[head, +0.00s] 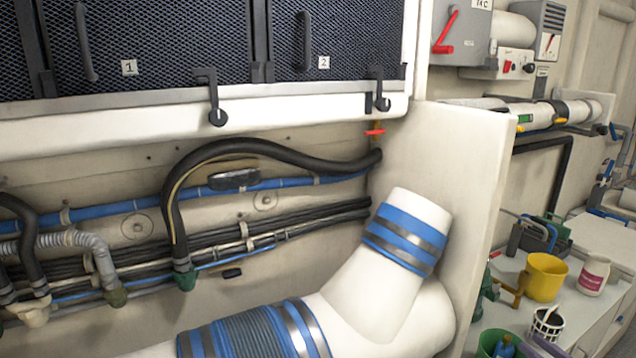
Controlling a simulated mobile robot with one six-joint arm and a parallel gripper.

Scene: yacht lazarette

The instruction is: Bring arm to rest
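My gripper is not in view, and no part that I can be sure is my arm shows in the head view. I cannot tell from this frame how the arm is posed or whether the gripper holds anything.
A thick white pipe (376,289) with blue clamped sleeves fills the lower middle. Two mesh-fronted lockers (165,42) stand above hoses (240,148) on the wall. Right of a white partition (452,165), a bench holds a yellow mug (546,278), a green bucket (500,343) and a white container (594,275).

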